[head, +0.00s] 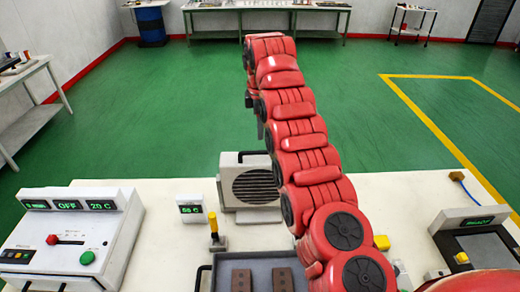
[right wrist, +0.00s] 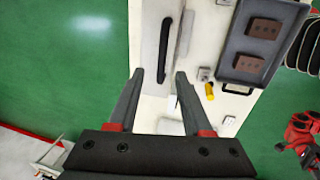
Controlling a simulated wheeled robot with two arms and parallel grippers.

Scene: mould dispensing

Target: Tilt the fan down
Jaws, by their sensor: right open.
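The fan (head: 227,188) is a pale box with a dark slatted grille facing me, standing at the far edge of the white bench, partly hidden behind my right arm. A dark bar-like handle shows at its top back. In the right wrist view the fan (right wrist: 176,45) is seen from above, with its dark handle (right wrist: 165,50) along the left side. My right gripper (right wrist: 161,72) is open, its two fingers apart and pointing toward the fan's handle side, with nothing between them. In the head view the right gripper (head: 256,118) hangs beyond and above the fan. My left gripper is not seen.
A dark tray (head: 219,265) with brown blocks stands in front of the fan. Control panels (head: 75,235) and a dark-screened device (head: 475,235) flank the bench. Green floor beyond is clear.

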